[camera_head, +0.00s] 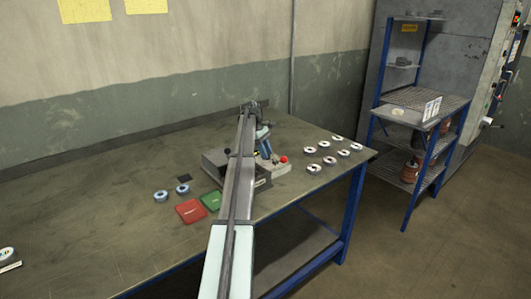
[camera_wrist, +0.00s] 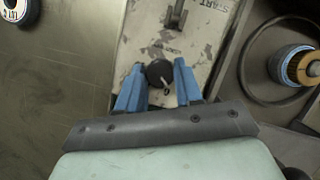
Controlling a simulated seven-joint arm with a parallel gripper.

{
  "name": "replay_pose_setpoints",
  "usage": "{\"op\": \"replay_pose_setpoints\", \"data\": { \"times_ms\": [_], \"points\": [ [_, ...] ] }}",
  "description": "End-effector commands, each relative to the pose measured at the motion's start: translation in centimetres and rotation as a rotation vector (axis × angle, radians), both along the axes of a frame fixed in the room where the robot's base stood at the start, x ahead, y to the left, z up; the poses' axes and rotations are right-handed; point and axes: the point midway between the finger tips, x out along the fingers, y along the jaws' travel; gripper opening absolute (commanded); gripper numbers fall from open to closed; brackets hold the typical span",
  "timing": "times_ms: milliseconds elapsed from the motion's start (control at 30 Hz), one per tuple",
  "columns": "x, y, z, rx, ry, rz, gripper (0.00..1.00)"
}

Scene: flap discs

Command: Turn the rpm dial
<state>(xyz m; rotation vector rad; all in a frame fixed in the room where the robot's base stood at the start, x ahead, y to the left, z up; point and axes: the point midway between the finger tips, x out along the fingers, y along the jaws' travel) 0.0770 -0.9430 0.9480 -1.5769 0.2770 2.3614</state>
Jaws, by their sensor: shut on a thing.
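The rpm dial (camera_wrist: 157,72) is a small dark round knob with a pale pointer line, on the scuffed grey face of the machine (camera_wrist: 190,40). In the wrist view my gripper (camera_wrist: 159,74) has its two blue fingers on either side of the dial, shut on it. The machine also shows in the head view (camera_head: 216,160), on the bench, partly covered by my arm. The dial and the fingertips cannot be made out there.
A lever (camera_wrist: 177,16) and START lettering lie beyond the dial. A red button (camera_head: 283,159) is on the machine's right. Red (camera_head: 190,211) and green (camera_head: 211,201) mats and two discs (camera_head: 160,196) lie left; several discs (camera_head: 329,160) lie right. The bench's left is mostly clear.

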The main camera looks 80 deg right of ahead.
Motion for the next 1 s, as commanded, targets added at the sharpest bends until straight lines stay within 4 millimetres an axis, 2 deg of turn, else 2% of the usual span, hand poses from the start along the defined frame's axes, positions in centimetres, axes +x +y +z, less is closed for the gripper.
{"op": "replay_pose_setpoints", "data": {
  "times_ms": [200, 500, 1000],
  "points": [
    [-0.20, -0.29, 0.03, 0.000, 0.001, -0.193, 0.05],
    [-0.26, -0.28, 0.01, 0.000, 0.001, -0.390, 0.05],
    [-0.28, -0.22, -0.03, 0.000, 0.001, -0.497, 0.05]
  ]
}}
